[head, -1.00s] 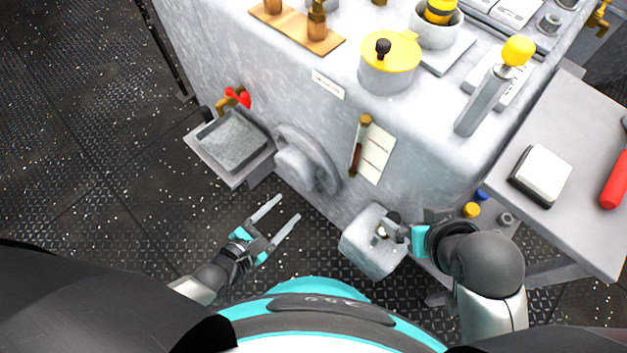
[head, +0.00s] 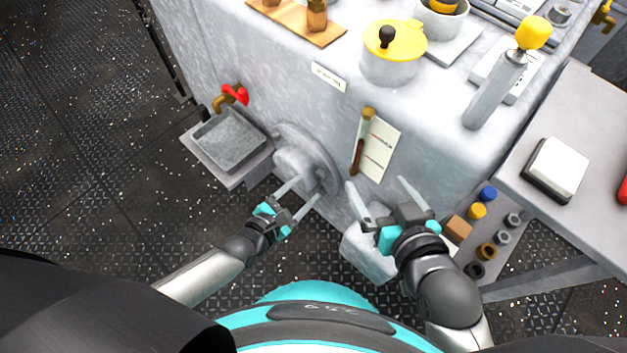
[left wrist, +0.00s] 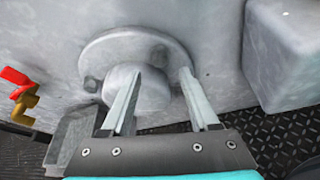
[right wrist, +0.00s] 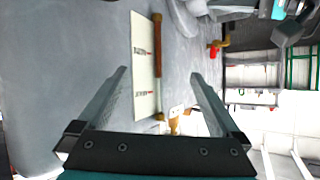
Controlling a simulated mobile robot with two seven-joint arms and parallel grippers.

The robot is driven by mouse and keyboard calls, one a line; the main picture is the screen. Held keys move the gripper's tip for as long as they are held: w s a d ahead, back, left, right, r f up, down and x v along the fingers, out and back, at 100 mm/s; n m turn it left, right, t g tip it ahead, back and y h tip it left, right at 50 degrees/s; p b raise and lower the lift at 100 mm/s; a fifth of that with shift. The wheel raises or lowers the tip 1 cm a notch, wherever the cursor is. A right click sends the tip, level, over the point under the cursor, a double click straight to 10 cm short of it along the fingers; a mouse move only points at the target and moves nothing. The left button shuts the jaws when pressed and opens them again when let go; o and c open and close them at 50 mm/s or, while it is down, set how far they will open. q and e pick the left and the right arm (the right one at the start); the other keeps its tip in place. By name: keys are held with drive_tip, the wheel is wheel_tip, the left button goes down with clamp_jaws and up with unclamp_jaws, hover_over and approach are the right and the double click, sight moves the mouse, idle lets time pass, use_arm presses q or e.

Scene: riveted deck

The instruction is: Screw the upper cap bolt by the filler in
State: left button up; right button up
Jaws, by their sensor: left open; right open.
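I cannot tell surely which is the upper cap bolt. My left gripper (head: 309,187) is open before the hub, its fingers (left wrist: 160,72) on either side of the upper-right bolt in the picture, holding nothing. My right gripper (head: 376,182) is open and empty below the sight gauge (head: 360,145).
A grey box (head: 365,255) juts out below my right gripper. A drip tray (head: 190,143) under a red-handled tap (head: 235,94) is left of the flange. A rack of small coloured parts (head: 480,225) and a side table (head: 590,115) stand at right. A yellow-lidded pot (head: 393,62) is on top.

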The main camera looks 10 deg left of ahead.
sight(319, 176)
use_arm(q)
drive_tip(key=shift+b+x, duration=0.7)
drive_tip(key=shift+x, duration=0.85)
drive_tip(key=shift+b+x, duration=0.4)
drive_tip(key=shift+x, duration=0.5)
use_arm(e)
drive_tip(key=shift+s+a+r+m+t+y, duration=0.2)
drive_tip(key=shift+a+r+t+y, duration=0.25)
drive_tip(key=shift+a+r+t, duration=0.45)
drive_tip(key=shift+s+a+r+m+t+y, duration=0.1)
drive_tip(key=shift+s+a+r+t+y, duration=0.3)
drive_tip(key=shift+t, duration=0.8)
drive_tip(key=shift+w+a, duration=0.15)
drive_tip(key=shift+a, duration=0.05)
use_arm(q)
clamp_jaws()
